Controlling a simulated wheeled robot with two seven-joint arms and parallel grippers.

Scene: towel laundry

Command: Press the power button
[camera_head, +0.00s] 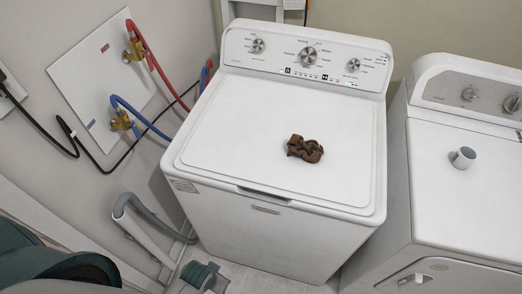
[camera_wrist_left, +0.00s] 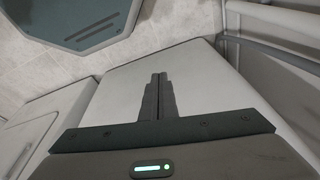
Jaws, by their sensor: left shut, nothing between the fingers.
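The white washer (camera_head: 275,130) stands in the middle of the head view with its lid shut. Its control panel (camera_head: 270,47) runs along the back edge, with three round knobs and a row of small marks and lights. A power button is too small to pick out there. My left gripper (camera_wrist_left: 158,82) shows in the left wrist view with its two dark fingers together and nothing between them. A pale flat surface lies behind the fingers. In the head view my left arm is at the lower left, well away from the panel. My right gripper is not in view.
A second white machine (camera_head: 470,205) stands at right with a small grey-white cup (camera_head: 463,158) on top. Red hose (camera_head: 150,60), blue hose (camera_head: 145,118) and a grey drain pipe (camera_head: 150,215) line the left wall.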

